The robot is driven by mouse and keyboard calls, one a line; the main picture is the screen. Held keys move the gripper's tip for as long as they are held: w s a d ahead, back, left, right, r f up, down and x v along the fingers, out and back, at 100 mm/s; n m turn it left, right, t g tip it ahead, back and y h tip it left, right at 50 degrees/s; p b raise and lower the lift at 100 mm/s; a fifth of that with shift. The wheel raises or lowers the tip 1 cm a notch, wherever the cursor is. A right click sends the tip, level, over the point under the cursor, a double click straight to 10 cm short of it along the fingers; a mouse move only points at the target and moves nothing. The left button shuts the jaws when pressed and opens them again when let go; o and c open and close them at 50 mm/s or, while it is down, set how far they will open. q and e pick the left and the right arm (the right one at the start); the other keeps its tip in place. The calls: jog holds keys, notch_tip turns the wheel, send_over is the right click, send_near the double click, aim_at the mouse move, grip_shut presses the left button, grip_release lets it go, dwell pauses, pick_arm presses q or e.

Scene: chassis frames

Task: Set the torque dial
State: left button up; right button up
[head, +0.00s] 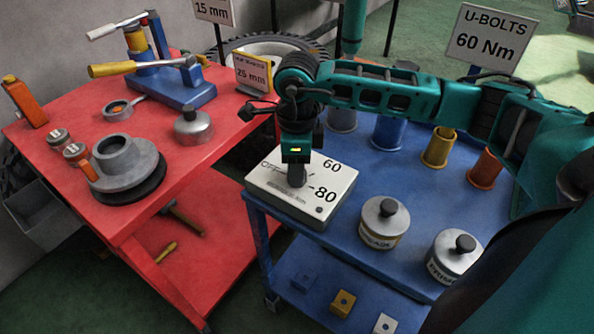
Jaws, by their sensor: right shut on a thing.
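The torque dial box (265,187) is a pale block on the near left corner of the blue cart. Its top shows the marks 60 and 80 and a small dark button near its front right edge. My right gripper (297,178) points straight down onto the middle of the box top and is shut on the dark dial knob (297,176). The gripper and wrist hide part of the dial face, so I cannot read where its pointer stands. A sign (487,38) at the upper right reads "U-BOLTS 60 Nm". My left gripper is not in view.
The blue cart (335,245) also holds two lidded metal tins (384,222) (453,256) and several coloured cups (437,147). A red table (210,170) at the left bears a hub-like part (127,168), a press and a lidded pot (192,126). A gap separates table and cart.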

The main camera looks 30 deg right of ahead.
jog(key=shift+n+b, duration=0.35)
jog(key=shift+n, duration=0.35)
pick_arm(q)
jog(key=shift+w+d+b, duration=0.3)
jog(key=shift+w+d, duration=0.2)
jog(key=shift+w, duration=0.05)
pick_arm(e)
jog(key=shift+n, duration=0.6)
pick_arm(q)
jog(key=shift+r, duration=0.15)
pick_arm(e)
jog(key=o, duration=1.1)
jog(key=shift+c, duration=0.2)
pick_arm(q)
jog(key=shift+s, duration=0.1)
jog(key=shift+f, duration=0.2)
pick_arm(e)
jog(key=shift+r, duration=0.2)
pick_arm(q)
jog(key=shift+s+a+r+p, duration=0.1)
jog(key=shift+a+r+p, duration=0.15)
jog(key=shift+p, duration=0.25)
pick_arm(e)
notch_tip(320, 180, up, 13)
jog(key=shift+f, duration=0.2)
